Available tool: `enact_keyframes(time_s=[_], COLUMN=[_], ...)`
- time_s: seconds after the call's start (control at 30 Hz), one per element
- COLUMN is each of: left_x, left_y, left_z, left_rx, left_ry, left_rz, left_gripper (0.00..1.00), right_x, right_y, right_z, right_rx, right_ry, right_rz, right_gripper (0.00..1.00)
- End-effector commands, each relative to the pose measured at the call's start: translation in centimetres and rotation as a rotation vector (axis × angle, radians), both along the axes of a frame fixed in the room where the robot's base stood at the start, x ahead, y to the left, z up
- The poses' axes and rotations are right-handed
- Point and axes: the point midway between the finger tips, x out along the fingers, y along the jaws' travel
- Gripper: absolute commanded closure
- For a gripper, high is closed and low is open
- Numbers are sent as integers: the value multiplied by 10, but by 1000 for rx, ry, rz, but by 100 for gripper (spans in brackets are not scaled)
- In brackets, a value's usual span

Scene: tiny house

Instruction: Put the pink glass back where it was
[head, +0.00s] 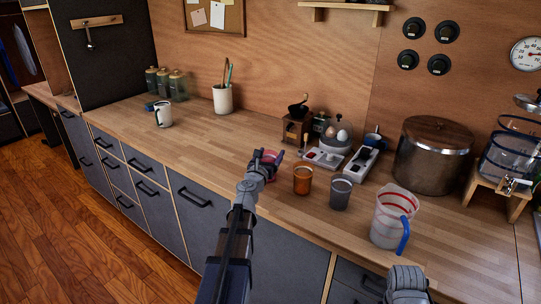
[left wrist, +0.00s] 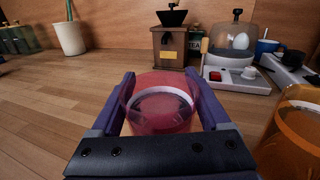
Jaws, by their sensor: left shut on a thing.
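The pink glass (head: 270,158) is between the fingers of my left gripper (head: 268,155), which is shut on it. In the left wrist view, the see-through pink glass (left wrist: 160,112) stands upright between the two purple fingers of my left gripper (left wrist: 160,75). It is over the front part of the wooden counter (head: 225,140); I cannot tell whether its base touches the wood. An orange glass (head: 303,179) stands just to its right, with a grey glass (head: 340,193) further right. My right gripper's fingers are not visible; only a grey arm part shows at the bottom right.
Behind the pink glass are a coffee grinder (head: 296,128) and an egg cooker (head: 335,135). A measuring jug (head: 392,217) and a big steel pot (head: 432,155) stand to the right. The counter between the mug and my gripper is clear.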

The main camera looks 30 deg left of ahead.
Motion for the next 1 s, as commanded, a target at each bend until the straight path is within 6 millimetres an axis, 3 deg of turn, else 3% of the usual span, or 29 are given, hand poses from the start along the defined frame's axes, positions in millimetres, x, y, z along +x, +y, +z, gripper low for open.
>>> enact_keyframes(time_s=[0.1,0.13,0.3,0.7,1.0], left_x=[0,0,0,-1,-33], left_y=[0,0,0,0,-18], left_z=[-4,-3,-3,2,0], left_rx=[0,0,0,0,0], left_ry=[0,0,0,0,0], left_rz=[0,0,0,0,-6], left_gripper=[100,18,0,0,0], right_x=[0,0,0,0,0], right_y=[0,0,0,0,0], right_z=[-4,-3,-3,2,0], right_rx=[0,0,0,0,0], right_ry=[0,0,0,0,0], right_rz=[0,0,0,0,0], right_gripper=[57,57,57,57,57])
